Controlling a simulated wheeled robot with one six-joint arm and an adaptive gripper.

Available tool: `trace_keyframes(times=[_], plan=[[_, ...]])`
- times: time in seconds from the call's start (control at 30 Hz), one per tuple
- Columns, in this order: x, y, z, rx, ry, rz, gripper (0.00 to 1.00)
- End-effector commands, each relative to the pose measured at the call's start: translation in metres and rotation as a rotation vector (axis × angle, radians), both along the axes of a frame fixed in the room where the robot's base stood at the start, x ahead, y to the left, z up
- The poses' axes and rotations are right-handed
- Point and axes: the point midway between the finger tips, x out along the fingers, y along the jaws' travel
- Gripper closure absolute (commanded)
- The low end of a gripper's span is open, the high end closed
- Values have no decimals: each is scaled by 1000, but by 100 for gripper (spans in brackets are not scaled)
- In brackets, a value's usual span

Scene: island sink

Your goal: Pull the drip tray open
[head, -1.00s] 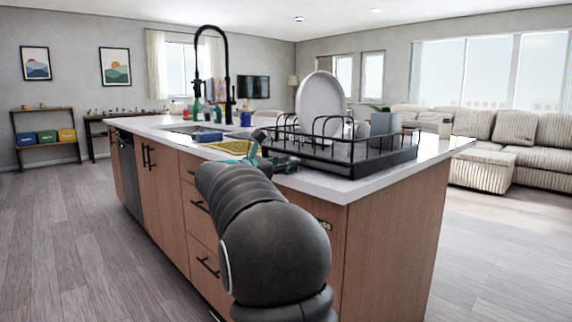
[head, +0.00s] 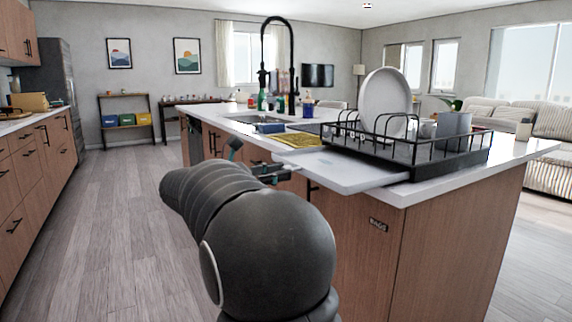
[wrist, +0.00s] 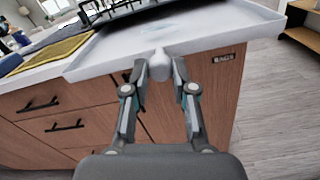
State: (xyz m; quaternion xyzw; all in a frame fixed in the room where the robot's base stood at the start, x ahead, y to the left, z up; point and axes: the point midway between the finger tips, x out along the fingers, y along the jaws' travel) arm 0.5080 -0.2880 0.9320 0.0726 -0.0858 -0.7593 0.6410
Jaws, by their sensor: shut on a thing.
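The drip tray (head: 350,172) is a flat, light grey tray under the black dish rack (head: 415,150). It sticks out past the counter's edge on the robot's side. In the wrist view the tray (wrist: 215,32) has a raised rim and a rounded pale knob (wrist: 158,60) at the middle of its front. My gripper (wrist: 159,70) is shut on this knob, one finger on each side. In the head view my gripper (head: 280,170) is at the tray's front edge, partly hidden by my arm.
The rack holds a large white plate (head: 385,100) and a grey cup (head: 454,124). A yellow cloth (head: 295,140) lies left of the tray, near the sink and black faucet (head: 265,75). Wooden drawers (wrist: 62,125) are below. Open floor (head: 110,220) lies to the left.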

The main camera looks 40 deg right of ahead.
Motion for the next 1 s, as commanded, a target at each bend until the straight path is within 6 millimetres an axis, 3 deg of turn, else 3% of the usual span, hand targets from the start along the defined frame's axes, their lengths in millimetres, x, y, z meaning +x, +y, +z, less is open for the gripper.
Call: trace_keyframes(times=[0.23, 0.63, 0.67, 0.7, 1.0], plan=[[-1, 29, 1, -1, 1, 5, 100], [0, 34, 0, 0, 1, 9, 100], [0, 34, 0, 0, 1, 9, 69], [0, 34, 0, 0, 1, 9, 63], [0, 34, 0, -1, 1, 8, 63]])
